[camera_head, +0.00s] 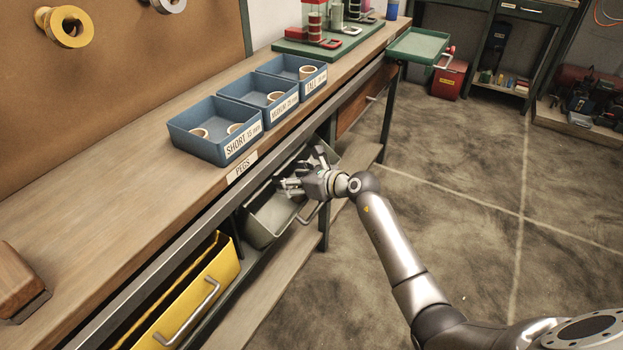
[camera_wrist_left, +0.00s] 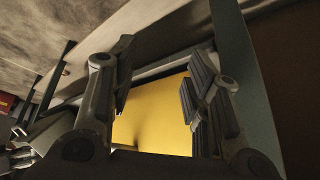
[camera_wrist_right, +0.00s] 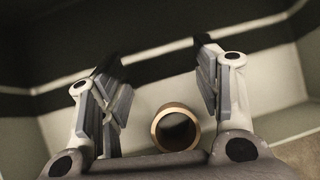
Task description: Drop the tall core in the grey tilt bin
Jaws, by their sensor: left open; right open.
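The grey tilt bin (camera_head: 262,221) hangs under the bench front. My right gripper (camera_head: 290,187) is at its opening with spread fingers. In the right wrist view, the gripper (camera_wrist_right: 158,85) is open, and a tan cardboard core (camera_wrist_right: 176,128) shows end-on between and beyond the fingers, against the bin's pale inside (camera_wrist_right: 250,90). I cannot tell whether this core rests on the bin floor, nor its length. A blue bin marked TALL (camera_head: 318,80) on the bench holds a core (camera_head: 307,72). My left gripper (camera_wrist_left: 158,85) is open and empty, facing a yellow surface; it is outside the head view.
Blue bins marked SHORT (camera_head: 236,147) and MEDIUM (camera_head: 283,109) hold more cores. A yellow tilt bin (camera_head: 192,300) hangs left of the grey one. A green tray (camera_head: 419,46) stands at the bench's far end.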

